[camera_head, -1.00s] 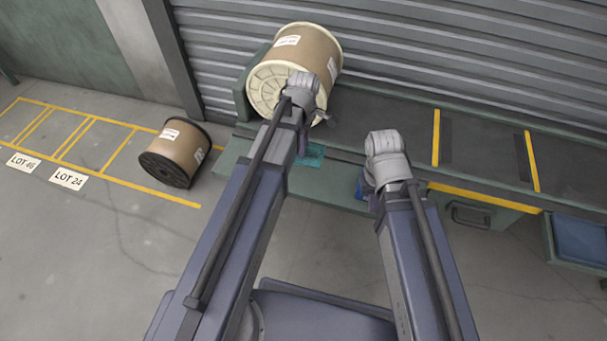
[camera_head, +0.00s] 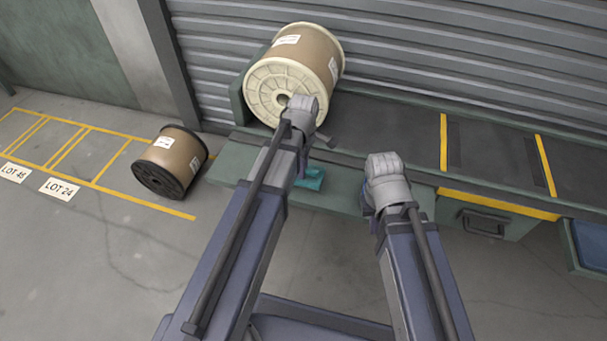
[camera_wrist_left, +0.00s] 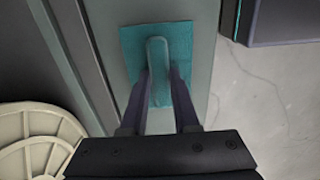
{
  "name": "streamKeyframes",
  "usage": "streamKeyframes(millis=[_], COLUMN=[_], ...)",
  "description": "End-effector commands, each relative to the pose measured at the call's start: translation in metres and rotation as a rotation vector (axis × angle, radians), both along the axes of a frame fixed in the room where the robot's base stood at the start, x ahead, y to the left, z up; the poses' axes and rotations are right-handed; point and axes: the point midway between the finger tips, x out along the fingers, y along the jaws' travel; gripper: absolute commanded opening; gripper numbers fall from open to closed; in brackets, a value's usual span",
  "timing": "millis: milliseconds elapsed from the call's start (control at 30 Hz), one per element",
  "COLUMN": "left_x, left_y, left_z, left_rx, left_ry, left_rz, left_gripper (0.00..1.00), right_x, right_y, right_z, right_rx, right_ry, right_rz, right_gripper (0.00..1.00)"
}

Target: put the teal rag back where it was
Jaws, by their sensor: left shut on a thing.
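The teal rag (camera_head: 308,178) shows below my left wrist in the head view, over the green ledge (camera_head: 345,198) in front of the bench. In the left wrist view the rag (camera_wrist_left: 130,45) is a flat teal square with a raised rounded fold in its middle. My left gripper (camera_wrist_left: 158,80) is shut on that fold. I cannot tell whether the rag touches the ledge or hangs just above it. My right gripper (camera_head: 370,205) is near the ledge's right part. Its fingers are hidden behind its wrist.
A large cream-flanged spool (camera_head: 300,70) lies on the bench behind my left wrist. A smaller dark-flanged spool (camera_head: 171,160) is on the floor by yellow lines. The dark bench top (camera_head: 395,125) is clear to the right. A drawer (camera_head: 482,220) and blue bin (camera_head: 592,245) are at right.

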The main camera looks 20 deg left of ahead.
Motion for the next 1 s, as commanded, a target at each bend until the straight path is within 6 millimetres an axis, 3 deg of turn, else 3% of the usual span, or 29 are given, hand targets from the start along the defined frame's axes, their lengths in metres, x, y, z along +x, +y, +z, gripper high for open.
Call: streamKeyframes(millis=[67, 500, 533, 767, 1000], left_x=[0.0000, 0.0000, 0.0000, -0.0002, -0.0002], left_y=[0.0000, -0.0001, -0.0001, -0.0001, -0.0001], left_z=[-0.0145, -0.0177, -0.0165, -0.0159, -0.0159], left_rx=[0.000, 0.000, 0.000, 0.000, 0.000], left_ry=[0.000, 0.000, 0.000, 0.000, 0.000], left_rz=[0.000, 0.000, 0.000, 0.000, 0.000], left_gripper=[0.00, 0.00, 0.31, 0.57, 0.59], right_x=[0.0002, 0.0003, 0.0002, 0.0003, 0.0003], right_y=[-0.0003, -0.0006, -0.0006, -0.0005, -0.0005], right_z=[-0.0145, -0.0176, -0.0164, -0.0159, -0.0159], right_rx=[-0.002, -0.003, -0.003, -0.003, -0.003], right_ry=[-0.001, -0.001, -0.001, -0.001, -0.001], right_rz=[0.001, 0.001, 0.001, 0.001, 0.001], right_gripper=[0.00, 0.00, 0.00, 0.00, 0.00])
